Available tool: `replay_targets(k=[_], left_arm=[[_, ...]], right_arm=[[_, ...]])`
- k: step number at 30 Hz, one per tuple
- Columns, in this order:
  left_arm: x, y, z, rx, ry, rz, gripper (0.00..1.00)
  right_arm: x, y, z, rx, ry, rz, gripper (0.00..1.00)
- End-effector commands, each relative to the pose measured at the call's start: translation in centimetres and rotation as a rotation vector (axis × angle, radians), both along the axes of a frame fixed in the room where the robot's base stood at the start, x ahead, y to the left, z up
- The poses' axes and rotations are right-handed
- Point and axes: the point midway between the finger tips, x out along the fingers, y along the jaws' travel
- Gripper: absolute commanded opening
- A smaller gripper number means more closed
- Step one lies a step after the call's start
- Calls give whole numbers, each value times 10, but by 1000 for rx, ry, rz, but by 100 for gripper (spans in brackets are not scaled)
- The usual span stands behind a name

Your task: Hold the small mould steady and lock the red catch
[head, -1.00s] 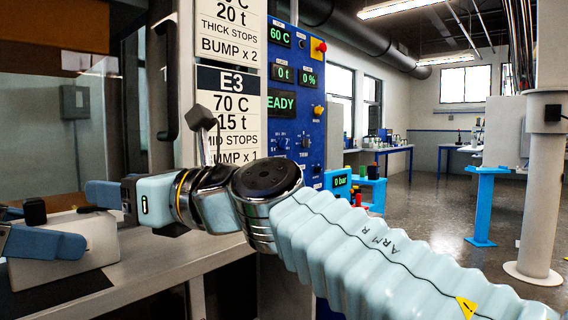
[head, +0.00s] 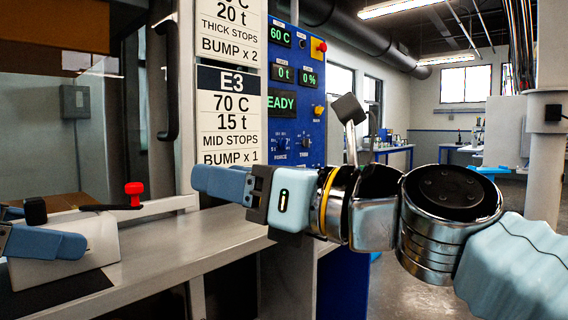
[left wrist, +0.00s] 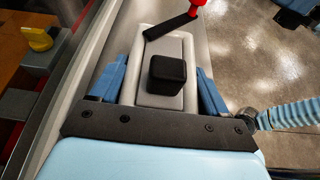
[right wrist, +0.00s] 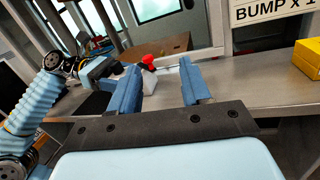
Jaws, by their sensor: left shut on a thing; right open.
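The small mould (head: 85,250) is a pale grey block with a black knob on top, standing on the bench. My left gripper (head: 42,240) is shut on it; in the left wrist view its blue fingers flank the mould (left wrist: 150,98). The red catch (head: 134,190) has a red knob on a black lever, which reaches over the mould's far end in the left wrist view (left wrist: 172,25). My right gripper (head: 205,182) is open and empty, to the right of the catch and apart from it. In the right wrist view the catch (right wrist: 148,62) shows between its fingers.
A sign-covered panel (head: 228,120) and a blue control panel (head: 296,130) stand behind my right gripper. A yellow box (right wrist: 309,57) sits at the right in the right wrist view.

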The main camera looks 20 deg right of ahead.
Motion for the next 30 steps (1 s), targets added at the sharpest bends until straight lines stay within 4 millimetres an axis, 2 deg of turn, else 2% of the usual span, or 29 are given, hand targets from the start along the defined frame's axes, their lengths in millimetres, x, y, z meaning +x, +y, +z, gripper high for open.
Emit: replay_targets(k=[9, 18, 24, 30], left_arm=[[0, 0, 0, -1, -1, 0, 21], [0, 0, 1, -1, -1, 0, 21], [0, 0, 1, -1, -1, 0, 21], [0, 0, 1, -1, -1, 0, 21]], right_arm=[[31, -65, 12, 205, 48, 36, 47], [68, -122, 10, 383, 85, 50, 47], [87, -150, 5, 466, 96, 50, 47], [96, -163, 2, 503, 101, 45, 47]])
